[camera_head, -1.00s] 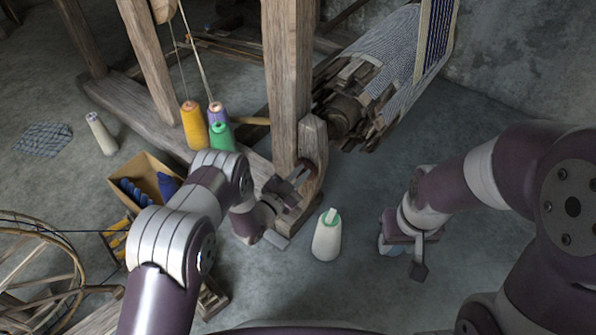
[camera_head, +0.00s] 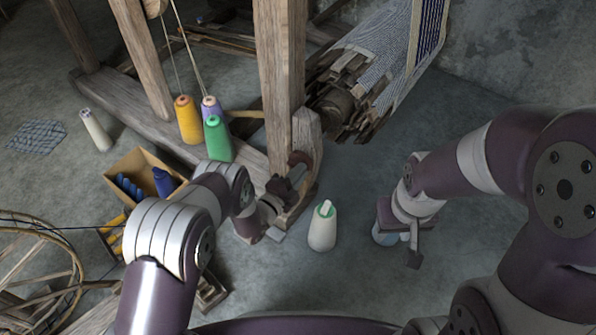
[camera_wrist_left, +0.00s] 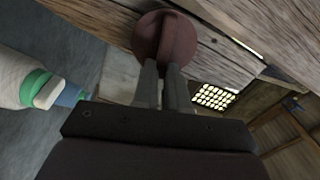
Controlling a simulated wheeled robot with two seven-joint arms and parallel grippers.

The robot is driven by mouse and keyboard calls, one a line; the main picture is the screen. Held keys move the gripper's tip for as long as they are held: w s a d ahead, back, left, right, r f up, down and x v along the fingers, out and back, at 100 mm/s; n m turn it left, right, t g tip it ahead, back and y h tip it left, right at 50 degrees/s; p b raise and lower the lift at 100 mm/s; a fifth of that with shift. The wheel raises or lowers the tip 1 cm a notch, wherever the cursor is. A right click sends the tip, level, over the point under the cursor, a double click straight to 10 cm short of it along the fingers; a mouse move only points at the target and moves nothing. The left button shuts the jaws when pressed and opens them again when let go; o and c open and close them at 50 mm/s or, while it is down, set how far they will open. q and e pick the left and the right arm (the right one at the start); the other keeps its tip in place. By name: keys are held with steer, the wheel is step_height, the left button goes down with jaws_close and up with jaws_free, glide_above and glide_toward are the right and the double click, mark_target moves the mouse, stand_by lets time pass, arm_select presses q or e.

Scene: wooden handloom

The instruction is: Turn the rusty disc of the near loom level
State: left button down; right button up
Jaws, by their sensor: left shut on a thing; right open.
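The rusty disc (camera_wrist_left: 147,35) sits on the face of the wooden loom post and fills the top middle of the left wrist view. A raised bar crosses its middle, in line with my fingers. My left gripper (camera_wrist_left: 164,75) is shut on this bar. In the head view the left gripper (camera_head: 284,187) is at the low post, and the disc (camera_head: 300,158) is partly hidden by it.
A white cone with a green top (camera_head: 322,228) stands on the floor between my grippers. Yellow (camera_head: 188,120), green (camera_head: 217,140) and purple spools stand by the loom's beam. An open box (camera_head: 147,168) lies left of my left arm.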

arm_select(q)
steer(key=shift+f+m, duration=0.35)
steer(key=shift+m, duration=1.15)
steer(key=c, duration=1.2)
jaws_free()
steer(key=shift+o, duration=0.2)
steer(key=p+v, duration=0.5)
steer(key=v, duration=0.7)
steer(key=shift+s+a, duration=0.2)
steer(key=shift+s, duration=0.15)
